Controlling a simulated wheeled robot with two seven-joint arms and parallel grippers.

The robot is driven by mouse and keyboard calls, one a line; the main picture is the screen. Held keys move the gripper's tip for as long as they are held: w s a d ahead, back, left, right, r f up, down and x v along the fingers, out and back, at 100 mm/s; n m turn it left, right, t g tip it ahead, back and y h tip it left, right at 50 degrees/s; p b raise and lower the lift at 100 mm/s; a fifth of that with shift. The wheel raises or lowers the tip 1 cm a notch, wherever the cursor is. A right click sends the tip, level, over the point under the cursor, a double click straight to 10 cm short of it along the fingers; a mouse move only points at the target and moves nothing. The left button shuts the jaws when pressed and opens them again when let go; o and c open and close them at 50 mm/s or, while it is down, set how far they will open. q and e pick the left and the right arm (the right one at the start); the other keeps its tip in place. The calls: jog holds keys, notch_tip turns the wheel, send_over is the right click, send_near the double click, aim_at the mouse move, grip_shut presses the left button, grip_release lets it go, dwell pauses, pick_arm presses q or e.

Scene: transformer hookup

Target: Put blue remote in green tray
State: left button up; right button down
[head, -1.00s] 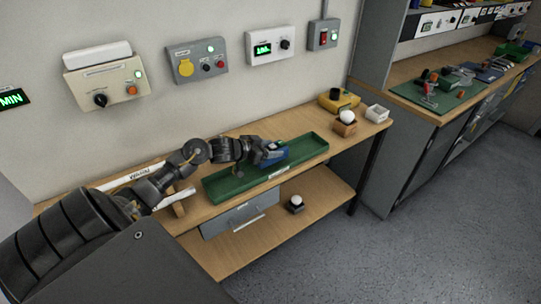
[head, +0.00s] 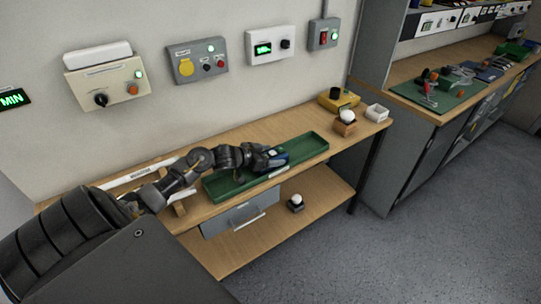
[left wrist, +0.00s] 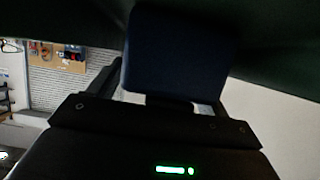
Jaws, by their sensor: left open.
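The green tray (head: 306,146) lies lengthwise on the wooden bench. The blue remote (head: 281,158) is inside the tray's outline, near its middle, partly hidden by my left gripper. My left gripper (head: 270,160) is open, low over the tray and right at the remote; whether its fingers touch it I cannot tell. In the left wrist view the remote is a dark blue block (left wrist: 180,50) just beyond the gripper body, with dark green around it. My right gripper is not in view.
Right of the tray on the bench are a wooden block with a white ball (head: 346,116), a white box (head: 377,112) and a yellow device (head: 338,99). Control boxes hang on the wall behind. A lower shelf (head: 318,196) holds a small dark object with a white ball.

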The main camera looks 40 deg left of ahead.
pick_arm(q)
jog(key=shift+s+a+r, duration=0.1)
jog(key=shift+r, duration=0.05)
jog(key=v, duration=1.2)
